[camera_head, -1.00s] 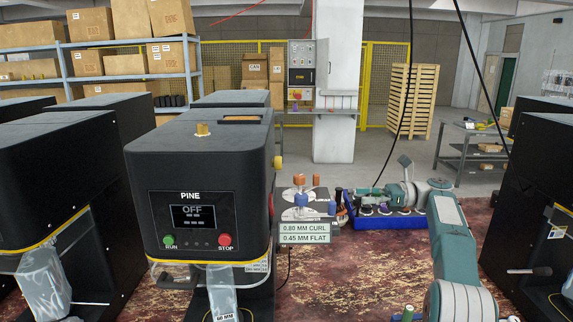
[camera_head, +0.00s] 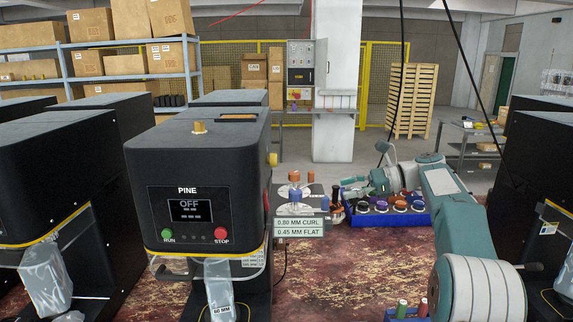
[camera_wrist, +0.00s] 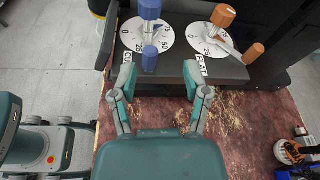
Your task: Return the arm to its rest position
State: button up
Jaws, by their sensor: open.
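My teal arm (camera_head: 465,225) rises from the bottom right in the head view and bends left at the top. My gripper (camera_wrist: 158,78) is open and empty in the wrist view, its two fingers spread in front of a panel with two dials. The blue-knobbed dial (camera_wrist: 149,10) is at the left and the orange-knobbed dial (camera_wrist: 222,15) at the right. No contact with either knob shows. In the head view the hand (camera_head: 380,182) is partly hidden by its own links, near the blue tray's back edge.
A black seamer (camera_head: 195,190) marked PINE, its display reading OFF, stands left of the dials. A blue tray (camera_head: 390,220) holds several round parts. Another black machine (camera_head: 540,190) stands close at right.

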jog(key=s+a+n+t+h, duration=0.1)
jog(key=s+a+n+h, duration=0.25)
jog(key=s, duration=0.55)
jog(key=s+a+n+t+h, duration=0.1)
jog(key=s+a+n+h, duration=0.2)
jog(key=s, duration=0.6)
jog(key=s+d+f+n+h, duration=0.2)
jog(key=s+f+n, duration=0.1)
jog(key=s, duration=0.4)
jog(key=s+d+f+n+t+h, duration=0.1)
jog(key=s+d+f+n+h, duration=0.1)
jog(key=s, duration=0.5)
jog(key=s+d+f+n+t+h, duration=0.1)
jog(key=s+d+f+n+h, duration=0.1)
jog(key=s+f+n+h, duration=0.2)
jog(key=s+f+n, duration=0.1)
jog(key=s+f, duration=0.2)
jog(key=f, duration=0.1)
jog(key=shift+d, duration=0.4)
jog(key=shift+h, duration=0.25)
